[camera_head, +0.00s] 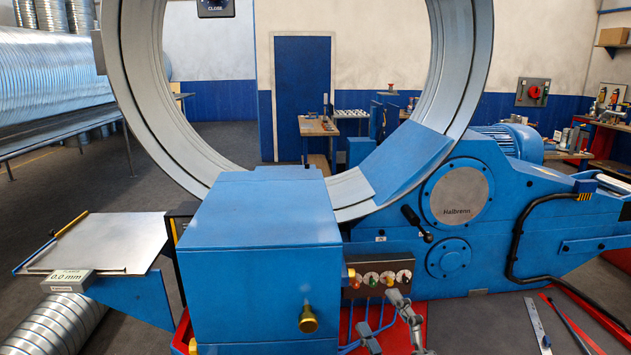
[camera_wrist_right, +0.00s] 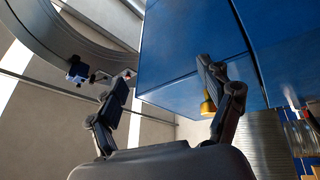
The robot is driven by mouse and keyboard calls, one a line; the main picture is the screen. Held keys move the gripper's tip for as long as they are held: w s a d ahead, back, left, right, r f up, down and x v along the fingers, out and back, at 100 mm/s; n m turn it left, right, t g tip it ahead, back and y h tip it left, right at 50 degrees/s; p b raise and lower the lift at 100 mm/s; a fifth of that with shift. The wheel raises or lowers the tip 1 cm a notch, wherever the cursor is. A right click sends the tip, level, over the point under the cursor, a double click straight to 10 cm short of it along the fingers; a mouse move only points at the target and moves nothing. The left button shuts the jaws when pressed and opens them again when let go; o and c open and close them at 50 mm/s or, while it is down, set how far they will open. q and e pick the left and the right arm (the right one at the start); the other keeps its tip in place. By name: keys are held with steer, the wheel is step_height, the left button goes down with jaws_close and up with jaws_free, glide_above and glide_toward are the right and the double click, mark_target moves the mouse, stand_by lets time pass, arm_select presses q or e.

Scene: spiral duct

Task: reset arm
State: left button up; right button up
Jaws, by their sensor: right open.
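My right gripper (camera_head: 381,314) is at the bottom of the head view, in front of the blue machine (camera_head: 260,230) and below its dark control panel (camera_head: 352,293). It is open. The right wrist view shows its two dark fingers (camera_wrist_right: 164,72) spread apart with nothing between them. A brass knob (camera_head: 308,320) on the blue box front is left of the gripper in the head view. In the wrist view the brass knob (camera_wrist_right: 208,104) shows partly behind the right finger. I cannot tell how far it is from the finger. My left gripper is not in view.
A sheet-metal plate (camera_head: 100,243) lies at left by a 0.0 mm readout (camera_head: 68,280), above a spiral duct (camera_head: 55,325). A ruler (camera_head: 538,323) and red tools lie at lower right. Floor shows at right.

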steer(key=s+d+f+m+g+h, duration=0.45)
steer(key=d+f+m, duration=0.2)
steer(key=f, duration=0.25)
steer(key=s+d+f+m+g+h, duration=0.35)
steer(key=d+f+m+h, duration=0.2)
steer(key=f+m, duration=0.25)
steer(key=s+a+f+m+g+y, duration=0.1)
steer(key=s+f+g, duration=0.35)
steer(key=s, duration=0.45)
steer(key=s+a+f+m+g, duration=0.1)
steer(key=s+f+g, duration=0.3)
steer(key=s, duration=0.6)
step_height(320, 180, down, 31)
steer(key=s+b, duration=0.3)
steer(key=s+d+f+g+b, duration=0.2)
steer(key=s+f, duration=1.3)
steer(key=f, duration=0.2)
steer(key=shift+s+d+f, duration=0.2)
steer(key=shift+s+f, duration=0.15)
steer(key=shift+s, duration=0.05)
